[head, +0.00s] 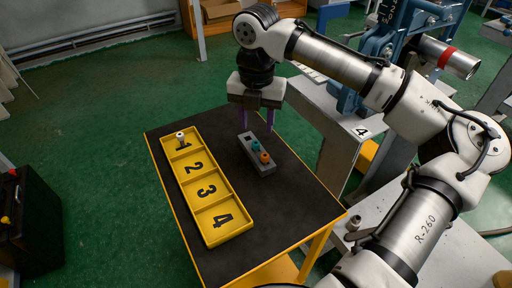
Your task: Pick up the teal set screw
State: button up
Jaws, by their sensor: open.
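The teal set screw (256,147) stands in a grey holder block (244,142) on the dark table. An orange set screw (264,157) stands right beside it in the same block, nearer the camera. My gripper (256,124) hangs above the far end of the block, pointing down with its two purple fingers apart. It is empty, and the fingers are behind and above the teal screw in the picture. How high the fingertips are above the block is hard to tell.
A yellow tray (232,233) with compartments numbered 1 to 4 lies left of the block; a white screw (180,135) is in compartment 1. A blue vise (378,48) holding a pipe stands at the upper right. The table front (262,226) is clear.

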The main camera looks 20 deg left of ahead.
aim_at(256, 143)
jog(key=shift+s+f+b, duration=0.2)
jog(key=shift+f+b, duration=0.3)
jog(key=shift+f, duration=2.75)
grip_shut()
